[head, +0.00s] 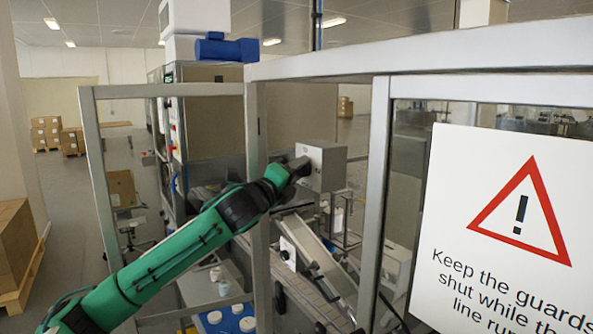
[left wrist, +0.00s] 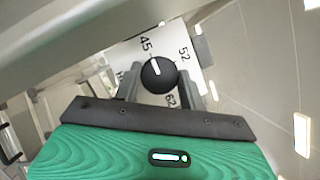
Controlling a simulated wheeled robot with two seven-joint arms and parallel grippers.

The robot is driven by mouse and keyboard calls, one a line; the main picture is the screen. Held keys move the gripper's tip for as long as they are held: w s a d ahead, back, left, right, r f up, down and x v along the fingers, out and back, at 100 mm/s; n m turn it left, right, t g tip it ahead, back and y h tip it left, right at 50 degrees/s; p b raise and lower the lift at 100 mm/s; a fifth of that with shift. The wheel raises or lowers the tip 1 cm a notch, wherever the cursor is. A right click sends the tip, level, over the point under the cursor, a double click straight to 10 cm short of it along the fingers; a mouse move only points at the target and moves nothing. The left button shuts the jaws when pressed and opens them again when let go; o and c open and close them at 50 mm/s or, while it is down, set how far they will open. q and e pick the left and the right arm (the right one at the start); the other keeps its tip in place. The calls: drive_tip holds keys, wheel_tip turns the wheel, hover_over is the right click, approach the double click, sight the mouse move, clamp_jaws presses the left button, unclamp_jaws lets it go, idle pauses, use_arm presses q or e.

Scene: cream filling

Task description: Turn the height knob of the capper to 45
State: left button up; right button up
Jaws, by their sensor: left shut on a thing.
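The height knob (left wrist: 158,76) is black and round with a white pointer line. It sits on a white dial plate (left wrist: 125,58) printed with 45, 52 and 62; another mark at the left is partly hidden by a finger. The pointer line points up and slightly left in the left wrist view, toward the 45. My left gripper (left wrist: 159,88) is shut on the knob, one finger on each side. In the head view my left gripper (head: 299,168) is at the left side of a grey box (head: 325,167), and the knob cannot be made out there. My right gripper is out of view.
Metal guard frame posts (head: 257,190) and a top rail stand close around my left arm. A warning sign (head: 505,225) hangs on the guard at the right. A sloping chute (head: 318,255) lies below the grey box. White-lidded containers (head: 247,324) stand below my arm.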

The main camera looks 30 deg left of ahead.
use_arm(q)
drive_tip(key=o, duration=1)
drive_tip(key=shift+s+f, duration=0.1)
drive_tip(key=b+v, duration=1.2)
drive_tip(key=v, duration=0.1)
drive_tip(key=shift+s+a, duration=0.1)
drive_tip(key=shift+s, duration=0.2)
